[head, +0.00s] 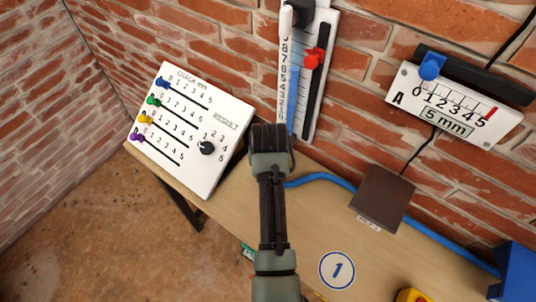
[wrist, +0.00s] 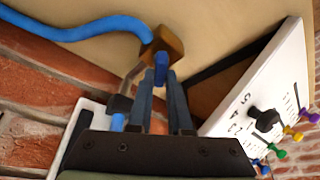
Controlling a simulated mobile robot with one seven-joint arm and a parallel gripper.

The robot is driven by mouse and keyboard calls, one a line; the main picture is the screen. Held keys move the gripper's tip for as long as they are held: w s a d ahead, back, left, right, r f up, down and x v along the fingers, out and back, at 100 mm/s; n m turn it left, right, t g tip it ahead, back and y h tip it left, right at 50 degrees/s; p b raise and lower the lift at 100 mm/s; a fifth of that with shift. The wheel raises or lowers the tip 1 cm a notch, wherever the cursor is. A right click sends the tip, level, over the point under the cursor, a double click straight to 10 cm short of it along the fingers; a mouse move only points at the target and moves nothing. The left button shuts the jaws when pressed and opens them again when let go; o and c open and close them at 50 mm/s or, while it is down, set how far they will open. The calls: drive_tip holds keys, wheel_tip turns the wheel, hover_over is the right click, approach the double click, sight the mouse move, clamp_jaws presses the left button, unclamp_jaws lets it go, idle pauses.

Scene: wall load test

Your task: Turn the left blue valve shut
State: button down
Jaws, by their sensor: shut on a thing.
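The blue valve handle (wrist: 160,68) sits on a brass-brown valve body (wrist: 163,46) in the wrist view, where the blue hose ends. My gripper (wrist: 161,82) reaches up to it with its two dark fingers close together, shut on the blue handle. In the head view my arm covers the valve, the handle and my fingers. I cannot tell from these frames how far the valve is turned.
A blue hose (head: 320,178) runs along the wooden table (head: 310,225) at the brick wall. A white panel with coloured knobs (head: 190,130) stands left. A white scale with a red slider (head: 314,58) is behind my arm. A brown box (head: 381,198) lies right.

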drive_tip(key=m, duration=0.1)
drive_tip(key=m+h+p, duration=0.1)
drive_tip(key=m, duration=0.1)
drive_tip(key=shift+a+r+m+h, duration=0.1)
drive_tip(key=shift+a+m+h, duration=0.05)
drive_tip(key=shift+m+h, duration=0.15)
drive_tip(key=shift+w+m+g+h, duration=0.1)
drive_tip(key=shift+m+g+h, duration=0.35)
drive_tip(key=shift+m, duration=1.45)
drive_tip(key=shift+h, duration=0.25)
drive_tip(key=c, duration=0.8)
unclamp_jaws()
drive_tip(key=shift+c, duration=0.2)
drive_tip(key=b+v, duration=0.1)
drive_tip(key=v, duration=1.2)
